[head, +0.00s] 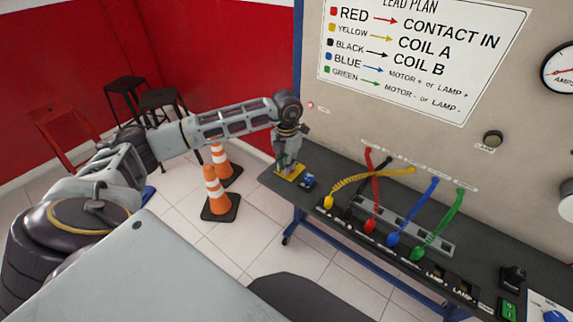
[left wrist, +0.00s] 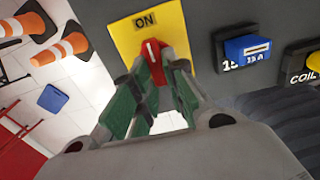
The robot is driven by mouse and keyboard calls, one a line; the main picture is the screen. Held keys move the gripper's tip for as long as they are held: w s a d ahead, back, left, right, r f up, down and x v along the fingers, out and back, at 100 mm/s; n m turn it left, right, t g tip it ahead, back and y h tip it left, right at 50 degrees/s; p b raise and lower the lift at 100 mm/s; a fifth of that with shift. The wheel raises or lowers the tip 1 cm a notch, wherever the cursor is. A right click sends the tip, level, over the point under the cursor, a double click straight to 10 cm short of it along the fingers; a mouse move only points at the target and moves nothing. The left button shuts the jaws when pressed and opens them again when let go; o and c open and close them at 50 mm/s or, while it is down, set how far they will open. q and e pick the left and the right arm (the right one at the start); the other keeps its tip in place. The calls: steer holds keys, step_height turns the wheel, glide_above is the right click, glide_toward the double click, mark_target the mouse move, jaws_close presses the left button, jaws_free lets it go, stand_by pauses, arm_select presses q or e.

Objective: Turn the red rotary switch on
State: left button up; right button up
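The red rotary switch (left wrist: 153,65) sits on a yellow plate (left wrist: 122,42) with an "ON" label in the left wrist view. The white mark on its knob points up toward that label. The yellow plate also shows at the table's left end in the head view (head: 291,175). My left gripper (head: 287,158) is over the plate, pointing down. In the left wrist view its green fingers (left wrist: 153,82) are on both sides of the red knob and appear closed on it. The lower part of the knob is partly hidden by the fingers. My right gripper is not in view.
A blue switch (left wrist: 248,47) is right beside the yellow plate. Yellow, red, blue and green leads (head: 372,195) rise from the dark table (head: 335,172) to the panel (head: 400,125). Orange cones (head: 216,188) and stools (head: 160,98) stand on the floor to the left.

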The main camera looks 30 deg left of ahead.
arm_select(q)
steer(key=o, duration=0.4)
steer(key=shift+o, duration=0.2)
steer(key=shift+r, duration=0.1)
step_height(320, 180, up, 12)
stand_by(0.6)
stand_by(0.6)
